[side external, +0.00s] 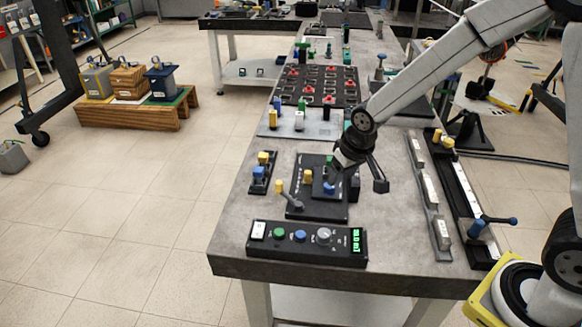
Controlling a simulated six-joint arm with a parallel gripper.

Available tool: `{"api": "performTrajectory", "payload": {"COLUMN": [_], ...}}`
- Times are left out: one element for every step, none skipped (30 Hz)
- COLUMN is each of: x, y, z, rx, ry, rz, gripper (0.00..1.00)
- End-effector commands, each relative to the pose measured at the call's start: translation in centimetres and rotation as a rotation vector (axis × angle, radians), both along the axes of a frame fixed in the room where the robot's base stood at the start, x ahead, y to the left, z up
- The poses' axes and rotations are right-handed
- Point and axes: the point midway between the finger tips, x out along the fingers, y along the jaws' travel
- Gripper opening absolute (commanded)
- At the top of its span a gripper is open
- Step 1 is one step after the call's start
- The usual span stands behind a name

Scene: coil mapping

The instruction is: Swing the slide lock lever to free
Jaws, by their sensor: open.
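A black fixture plate (318,211) lies near the front of the grey bench. A grey lever with a yellow knob (279,187) sits at its left front corner. A rail at the right carries a blue-handled lever (492,222) near its front end. No label shows which of these is the slide lock lever.
A control box (305,242) with knobs and a green display stands at the front edge. A small block with yellow and blue parts (260,174) is left of the plate. Grey bars (430,190) lie to the right. A dark board with red parts (318,86) is farther back.

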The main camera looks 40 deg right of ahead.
Motion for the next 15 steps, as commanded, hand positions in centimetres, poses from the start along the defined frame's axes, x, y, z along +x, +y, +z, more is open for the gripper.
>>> {"api": "performTrajectory", "payload": {"x": [1.5, 2.4, 3.5, 4.3, 5.1, 6.1, 6.9, 7.7, 8.7, 9.4, 10.1, 11.1, 11.7, 12.3, 13.0], "y": [0.4, 0.5, 0.8, 1.0, 1.2, 1.4, 1.6, 1.8, 2.1, 2.4, 2.6, 2.9, 3.1, 3.3, 3.5], "z": [-0.5, -0.7, -1.0, -1.3, -1.5, -1.9, -2.2, -2.5, -2.9, -3.2, -3.6, -4.0, -4.3, -4.7, -5.1], "rx": [-0.001, -0.002, -0.003, -0.004, -0.003, -0.004, -0.005, -0.004, -0.004, -0.005, -0.005, -0.004, -0.006, -0.004, -0.004], "ry": [-0.005, -0.009, -0.015, -0.019, -0.023, -0.029, -0.034, -0.038, -0.045, -0.049, -0.054, -0.061, -0.066, -0.071, -0.076], "rz": [-0.005, -0.01, -0.016, -0.02, -0.026, -0.033, -0.037, -0.043, -0.048, -0.053, -0.057, -0.065, -0.069, -0.074, -0.079], "gripper": [0.68, 0.68, 0.68, 0.68, 0.68, 0.68, 0.68, 0.68, 0.68, 0.68, 0.68, 0.68, 0.68, 0.68, 0.68]}}
